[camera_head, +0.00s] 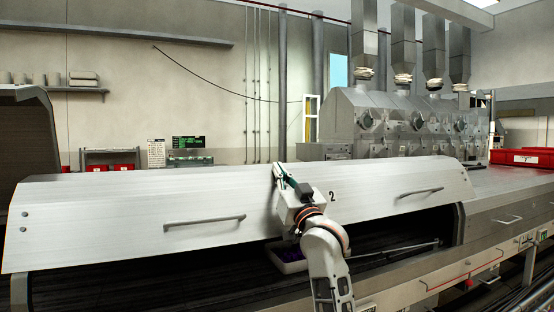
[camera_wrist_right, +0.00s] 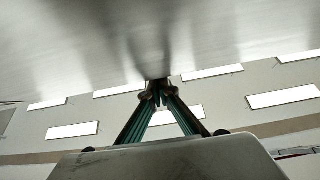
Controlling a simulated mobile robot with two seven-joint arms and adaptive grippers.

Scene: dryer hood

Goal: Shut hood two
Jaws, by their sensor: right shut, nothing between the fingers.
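Hood two (camera_head: 130,205) is the long white panel marked "2" across the middle of the head view. It is tilted and raised, with a dark gap under its lower edge. Two bar handles sit on its face, a left handle (camera_head: 204,222) and a right handle (camera_head: 420,192). My right gripper (camera_head: 278,168) is shut and empty at the hood's upper edge, left of the "2". In the right wrist view its fingertips (camera_wrist_right: 156,92) meet at the edge of the grey hood surface (camera_wrist_right: 120,40); whether they touch it I cannot tell. My left gripper is out of view.
Another hood (camera_head: 25,135) stands at the far left. Grey machinery with ducts (camera_head: 410,120) stands behind. A front rail with handles (camera_head: 470,270) runs at the right.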

